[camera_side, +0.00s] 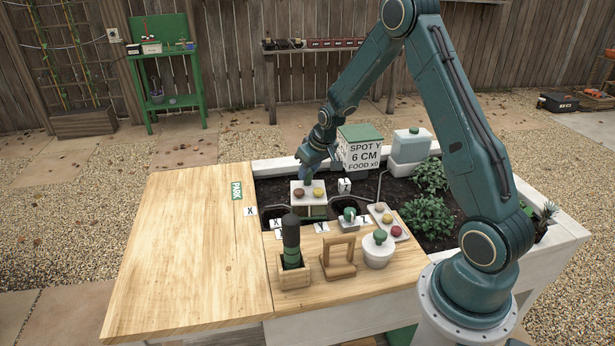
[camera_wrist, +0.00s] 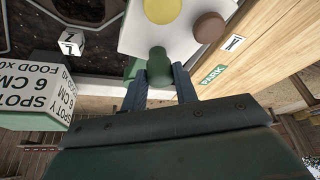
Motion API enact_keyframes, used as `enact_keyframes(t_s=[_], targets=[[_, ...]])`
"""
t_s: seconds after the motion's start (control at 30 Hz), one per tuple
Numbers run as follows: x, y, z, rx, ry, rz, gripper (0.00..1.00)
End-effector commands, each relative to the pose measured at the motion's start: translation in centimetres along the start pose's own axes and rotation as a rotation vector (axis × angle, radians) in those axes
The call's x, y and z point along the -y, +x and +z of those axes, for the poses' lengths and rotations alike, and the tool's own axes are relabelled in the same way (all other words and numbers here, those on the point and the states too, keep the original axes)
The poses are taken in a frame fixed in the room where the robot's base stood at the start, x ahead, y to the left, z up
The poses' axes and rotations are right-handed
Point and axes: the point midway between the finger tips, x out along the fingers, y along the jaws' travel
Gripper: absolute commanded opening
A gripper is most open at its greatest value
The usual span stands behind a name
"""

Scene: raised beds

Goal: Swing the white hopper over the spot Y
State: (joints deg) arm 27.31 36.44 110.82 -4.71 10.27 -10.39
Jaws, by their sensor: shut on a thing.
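The white hopper (camera_side: 309,199) is a white block with a brown disc and a yellow disc on top. It hangs over or stands at the near edge of the soil bed; I cannot tell if it touches anything beneath. In the wrist view the hopper (camera_wrist: 140,38) fills the upper middle. My gripper (camera_wrist: 165,75) is shut on its green knob (camera_wrist: 157,62). In the side view my gripper (camera_side: 307,177) is just behind the hopper. A card (camera_side: 321,227) that seems to read Y is on the front wooden board, right of and nearer than the hopper.
A sign box (camera_side: 361,152) reading "SPOT Y 6 CM FOOD x0" stands behind. Another card (camera_side: 344,186) stands in the soil. A dark-topped tool (camera_side: 291,240), a wooden frame (camera_side: 339,256), a white pot (camera_side: 378,250) and a tray (camera_side: 389,222) occupy the front board. The left board (camera_side: 190,260) is mostly clear.

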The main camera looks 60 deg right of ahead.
Motion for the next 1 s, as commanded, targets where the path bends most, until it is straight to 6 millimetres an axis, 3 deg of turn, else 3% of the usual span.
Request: enact_keyframes(t_s=[0.87,0.9,1.0], targets=[[-1.4,-0.5,0.8,-0.004,-0.002,0.0,0.21],[-1.4,-0.5,0.8,-0.003,-0.002,-0.001,0.37],[-1.4,-0.5,0.8,-0.002,-0.002,-0.001,0.45]])
